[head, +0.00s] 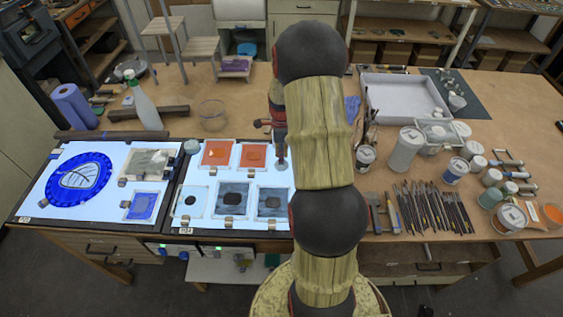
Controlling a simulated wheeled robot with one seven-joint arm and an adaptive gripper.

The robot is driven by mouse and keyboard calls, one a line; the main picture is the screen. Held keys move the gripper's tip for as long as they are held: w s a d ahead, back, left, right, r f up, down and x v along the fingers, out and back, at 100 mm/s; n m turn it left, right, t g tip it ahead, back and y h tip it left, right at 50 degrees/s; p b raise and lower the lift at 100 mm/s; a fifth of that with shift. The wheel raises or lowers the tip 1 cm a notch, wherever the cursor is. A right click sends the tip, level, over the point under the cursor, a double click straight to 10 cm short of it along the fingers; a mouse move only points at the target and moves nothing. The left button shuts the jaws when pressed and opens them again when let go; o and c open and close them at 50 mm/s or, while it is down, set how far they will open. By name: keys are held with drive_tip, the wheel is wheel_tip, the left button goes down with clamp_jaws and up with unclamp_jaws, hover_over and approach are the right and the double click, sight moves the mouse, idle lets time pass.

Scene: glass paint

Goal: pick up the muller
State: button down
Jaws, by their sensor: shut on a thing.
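My gripper (279,141) is partly hidden behind my own arm, above the back right part of the right light panel. It points down and is shut on a small grey thing, which looks like the muller (282,161). The muller shows just below the fingers, near the right edge of the lit surface. Most of it and the fingers are too small or covered to see clearly. I cannot tell whether its base touches the panel.
The right light panel (225,181) holds orange and dark glass squares. The left panel (40,200) holds a blue round piece. A white tray (385,82), jars and a row of brushes (432,207) crowd the right. A green-white bottle (143,105) stands at back left.

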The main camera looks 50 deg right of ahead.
drive_tip(key=shift+r, duration=0.1)
drive_tip(key=shift+r, duration=0.45)
wheel_tip(320, 180, up, 2)
drive_tip(key=shift+d+r, duration=0.1)
drive_tip(key=shift+r, duration=0.15)
drive_tip(key=s+r, duration=0.9)
drive_tip(key=s, duration=0.5)
drive_tip(key=shift+d+r, duration=0.15)
drive_tip(key=shift+r, duration=0.05)
